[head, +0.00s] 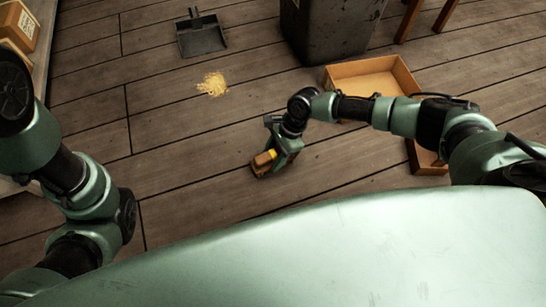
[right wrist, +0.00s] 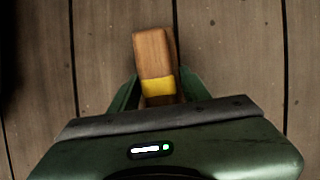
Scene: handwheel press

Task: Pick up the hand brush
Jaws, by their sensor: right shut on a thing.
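The hand brush (head: 263,162) has a brown wooden body with a yellow band, and shows just below my right gripper (head: 272,156) in the head view. In the right wrist view the brush (right wrist: 151,54) stands out between the two green fingers of the gripper (right wrist: 155,92), with the yellow band close to the fingers. My right gripper is shut on the brush. I cannot tell whether the brush touches the floor. Its bristles are not clearly seen. My left arm comes in at the left of the head view, but its gripper is out of view.
A dark dustpan (head: 202,38) lies on the plank floor (head: 180,130) at the top, with a pile of yellowish shavings (head: 213,84) below it. A dark bin (head: 326,30) and an open wooden tray (head: 413,75) are at the upper right. A box (head: 17,27) sits at the upper left.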

